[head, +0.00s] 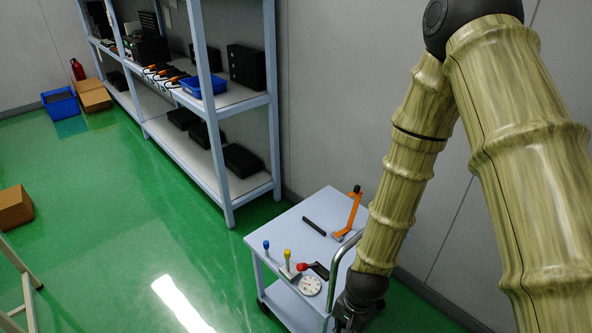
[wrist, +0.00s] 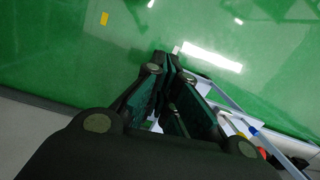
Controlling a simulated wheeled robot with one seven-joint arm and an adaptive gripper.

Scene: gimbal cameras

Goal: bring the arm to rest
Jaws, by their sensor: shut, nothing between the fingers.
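My bamboo-patterned arm (head: 405,165) comes down from the upper right in the head view, bent at a dark joint near the top. Its lower end hangs beside the near right side of a small pale cart. The fingers of my gripper are hard to make out there. In the wrist view my gripper (wrist: 168,68) is shut with its fingertips together and nothing between them. Green floor lies beyond the fingertips.
The cart (head: 297,228) carries an orange tool (head: 350,212), a black bar (head: 314,226), a white dial (head: 310,286) and small colored-knob items. A metal handle (head: 337,257) curves close to my arm. Shelving (head: 214,133) stands behind. The green floor at left is mostly free.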

